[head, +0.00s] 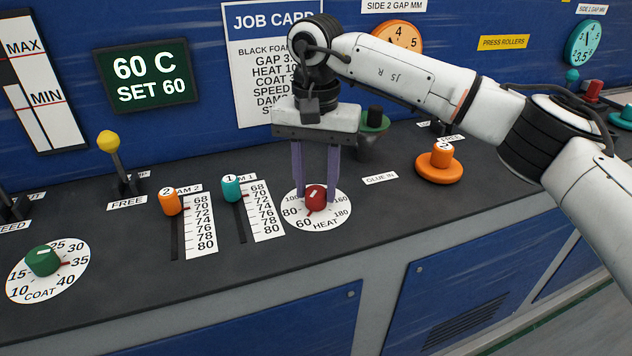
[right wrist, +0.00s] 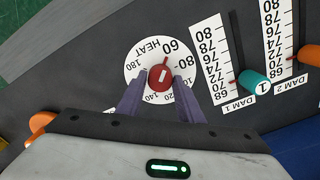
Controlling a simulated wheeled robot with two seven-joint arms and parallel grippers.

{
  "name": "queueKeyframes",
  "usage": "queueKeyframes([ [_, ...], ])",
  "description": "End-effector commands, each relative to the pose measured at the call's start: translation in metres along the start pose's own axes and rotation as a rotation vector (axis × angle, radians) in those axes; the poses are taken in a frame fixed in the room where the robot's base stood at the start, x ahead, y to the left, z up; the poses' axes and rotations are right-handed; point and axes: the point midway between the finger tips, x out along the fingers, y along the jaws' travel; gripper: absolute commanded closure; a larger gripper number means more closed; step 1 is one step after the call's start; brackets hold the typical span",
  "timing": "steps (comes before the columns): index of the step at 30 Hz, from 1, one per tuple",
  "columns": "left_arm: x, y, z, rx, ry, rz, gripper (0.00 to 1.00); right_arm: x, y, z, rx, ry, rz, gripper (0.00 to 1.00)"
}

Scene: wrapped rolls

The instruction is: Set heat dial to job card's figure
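The red heat dial knob (head: 316,196) sits on a round white scale marked HEAT, 60 to 180. Its red pointer is at about 60, also in the right wrist view (right wrist: 161,77). My right gripper (head: 315,198) points down over the dial, its purple fingers on either side of the knob, apparently with small gaps. The job card (head: 262,50) is on the blue back wall; its heat line starts "10", the rest hidden behind my right arm. The green display (head: 147,76) reads 60 C, SET 60. My left gripper is not in view.
Left of the dial are the teal dam 1 slider (head: 231,187) and the orange dam 2 slider (head: 169,202). A green coat dial (head: 43,260) is at far left.

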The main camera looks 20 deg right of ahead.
Motion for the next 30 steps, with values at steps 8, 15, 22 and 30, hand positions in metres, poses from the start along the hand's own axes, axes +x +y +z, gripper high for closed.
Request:
queueKeyframes([
  [8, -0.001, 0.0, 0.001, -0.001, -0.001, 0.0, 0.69, -0.001, 0.0, 0.0, 0.003, 0.0, 0.0, 0.92],
  [15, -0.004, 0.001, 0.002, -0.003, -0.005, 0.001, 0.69, -0.001, 0.0, 0.0, 0.063, 0.0, 0.0, 0.92],
  [22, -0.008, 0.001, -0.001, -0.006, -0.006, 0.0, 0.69, -0.002, 0.0, 0.0, 0.218, 0.0, 0.001, 0.92],
  [30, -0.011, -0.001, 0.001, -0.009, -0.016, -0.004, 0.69, -0.002, 0.0, 0.0, 0.47, 0.0, 0.0, 0.92],
])
